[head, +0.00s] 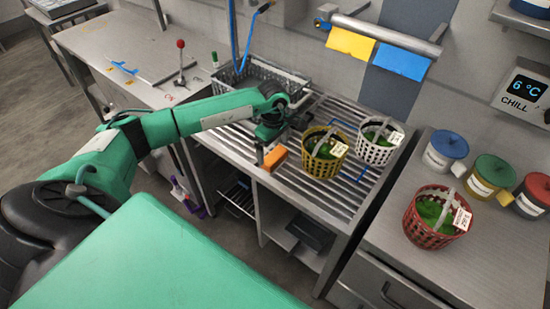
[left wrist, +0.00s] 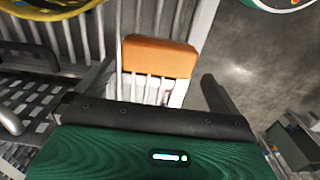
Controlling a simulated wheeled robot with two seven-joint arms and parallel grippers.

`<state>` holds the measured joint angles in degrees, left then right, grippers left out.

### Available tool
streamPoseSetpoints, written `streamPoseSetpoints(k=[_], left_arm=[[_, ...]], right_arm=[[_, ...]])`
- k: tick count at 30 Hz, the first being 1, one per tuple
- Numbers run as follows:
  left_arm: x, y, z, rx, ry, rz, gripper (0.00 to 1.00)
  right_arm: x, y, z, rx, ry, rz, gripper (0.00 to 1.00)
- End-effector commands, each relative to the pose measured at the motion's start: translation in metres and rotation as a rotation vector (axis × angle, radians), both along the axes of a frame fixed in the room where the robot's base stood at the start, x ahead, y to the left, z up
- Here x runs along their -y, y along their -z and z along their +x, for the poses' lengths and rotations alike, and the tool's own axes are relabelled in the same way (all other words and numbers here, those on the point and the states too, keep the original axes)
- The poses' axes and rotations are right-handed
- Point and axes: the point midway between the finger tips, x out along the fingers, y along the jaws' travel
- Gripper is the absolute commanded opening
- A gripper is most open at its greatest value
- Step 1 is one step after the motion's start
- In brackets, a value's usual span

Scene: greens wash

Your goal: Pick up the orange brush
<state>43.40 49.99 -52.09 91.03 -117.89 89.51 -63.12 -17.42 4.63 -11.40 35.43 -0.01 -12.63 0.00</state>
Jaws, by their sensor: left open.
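The orange brush (head: 275,157) lies on the slatted metal drainboard (head: 312,190), close to its front edge. In the left wrist view the orange brush (left wrist: 160,57) shows as a rounded block ahead of my gripper, with pale parts below it. My left gripper (head: 262,152) is just left of the brush in the head view, pointing down at the drainboard. The left wrist view shows the left gripper (left wrist: 150,88) open, with nothing seen between its fingers; whether it touches the brush I cannot tell. My right gripper is not in view.
A yellow basket (head: 322,165) of greens stands right of the brush, with a white basket (head: 375,150) behind it. A red basket (head: 420,238) and several lidded tubs stand on the right counter. A wire basket (head: 235,82) is behind my left arm. Open floor lies beyond the drainboard's front edge.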

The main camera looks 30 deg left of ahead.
Motion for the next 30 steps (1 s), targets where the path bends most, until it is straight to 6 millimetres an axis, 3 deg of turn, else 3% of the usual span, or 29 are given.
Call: streamPoseSetpoints(k=[5, 12, 21, 27, 30], left_arm=[[0.003, 0.013, 0.0, -0.003, -0.001, -0.001, 1.0], [0.005, 0.048, 0.002, -0.002, -0.001, -0.001, 1.0], [0.005, 0.055, 0.002, 0.0, -0.001, 0.0, 1.0], [0.005, 0.055, 0.002, 0.0, -0.001, -0.001, 0.67], [0.005, 0.054, 0.002, 0.0, -0.001, -0.001, 0.67]], right_arm=[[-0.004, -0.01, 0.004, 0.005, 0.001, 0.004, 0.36], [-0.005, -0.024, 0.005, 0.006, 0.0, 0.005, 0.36], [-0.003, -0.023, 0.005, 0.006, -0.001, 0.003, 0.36], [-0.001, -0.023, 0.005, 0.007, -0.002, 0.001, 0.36], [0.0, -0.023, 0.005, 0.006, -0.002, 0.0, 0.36]])
